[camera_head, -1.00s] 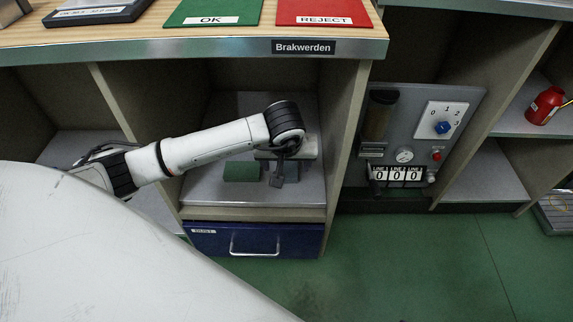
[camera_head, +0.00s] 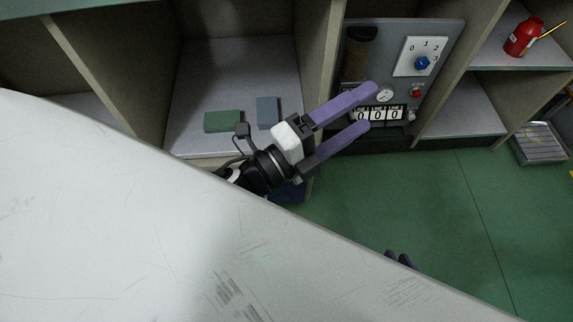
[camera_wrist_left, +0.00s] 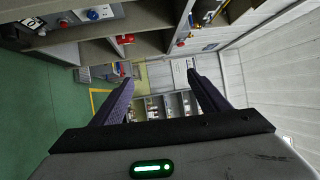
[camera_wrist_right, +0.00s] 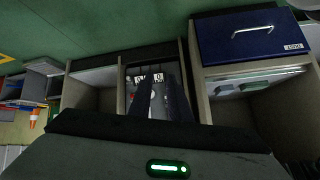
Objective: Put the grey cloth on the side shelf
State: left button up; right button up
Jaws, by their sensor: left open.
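I cannot pick out a grey cloth in any view. In the head view a compartment shelf (camera_head: 200,85) holds a green block (camera_head: 223,121) and a blue-grey block (camera_head: 268,111). My left gripper (camera_head: 372,108) is open and empty, just right of that compartment and in front of the counter panel, its purple fingers pointing right. Its spread fingers also show in the left wrist view (camera_wrist_left: 158,78). Only the purple fingertips of my right gripper (camera_head: 400,259) show in the head view, low over the green floor. In the right wrist view (camera_wrist_right: 160,82) its fingers are close together with nothing visible between them.
A grey panel (camera_head: 452,35) with a dial and counters stands right of the compartment. A red bottle (camera_head: 523,37) is on the far-right shelf. A blue drawer (camera_wrist_right: 250,35) shows in the right wrist view.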

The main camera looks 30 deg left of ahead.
pick_arm(q)
jog(key=a+f+n+y, duration=0.4)
jog(key=a+f+n, duration=0.15)
jog(key=n, duration=0.35)
jog(key=s+f+n+g+y, duration=0.2)
jog(key=s+f+n+g, duration=0.6)
jog(key=s+f+n, duration=0.6)
jog(key=a+r+m+y+p, duration=0.1)
jog(key=a+r+p, duration=0.2)
jog(key=r+p, duration=0.7)
jog(key=s+p, duration=0.1)
jog(key=p, duration=0.8)
jog(key=shift+a+r, duration=0.15)
jog(key=shift+a, duration=0.15)
pick_arm(e)
jog(key=s+d+r+h, duration=0.1)
jog(key=d+r, duration=0.2)
jog(key=r, duration=0.8)
jog(key=shift+s+r, duration=0.2)
jog(key=shift+r, duration=0.05)
